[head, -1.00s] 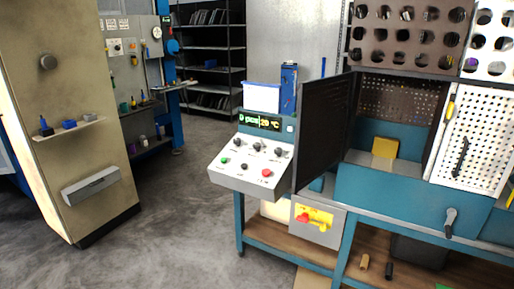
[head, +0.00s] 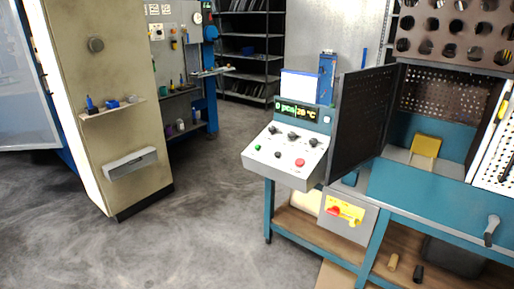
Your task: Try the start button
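A sloped grey control panel (head: 283,165) stands on a teal bench in the middle of the head view. A green button (head: 258,148) sits at its left, a black button (head: 277,155) beside it, and a red button (head: 299,162) at its right. Several black knobs line the upper part. A lit display (head: 297,110) above the panel reads "0 pcs" and "20 °C". I cannot read any label that names the start button. My gripper is not in view.
A dark perforated door (head: 360,120) stands open just right of the panel, before a teal machine holding a yellow block (head: 425,146). A red switch on a yellow plate (head: 344,210) is below. A beige cabinet (head: 100,90) stands left. The concrete floor (head: 195,235) between is clear.

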